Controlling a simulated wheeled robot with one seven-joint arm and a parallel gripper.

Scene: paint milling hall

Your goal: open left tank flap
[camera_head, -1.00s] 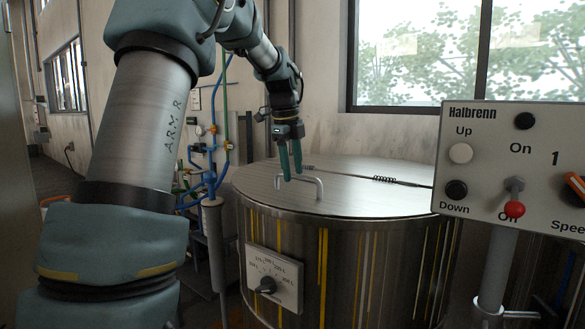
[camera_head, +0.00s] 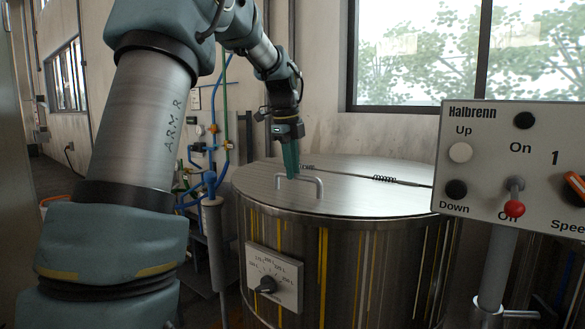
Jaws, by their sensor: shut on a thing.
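The steel tank (camera_head: 345,260) stands in the middle with its lid closed flat. The near flap (camera_head: 350,202) carries a bent-rod handle (camera_head: 319,184), and a dark seam with spring hinges (camera_head: 384,179) runs behind it. My gripper (camera_head: 292,176) points down at the handle's top bar, near its left part. Its green fingers are together, shut on the handle. The fingers cover a piece of the bar.
A grey control panel (camera_head: 500,150) with buttons and a red-tipped switch stands at the right, in front of the tank. A dial plate (camera_head: 272,277) sits on the tank's front. Blue pipes (camera_head: 212,175) and a grey post (camera_head: 214,245) stand close to the tank's left.

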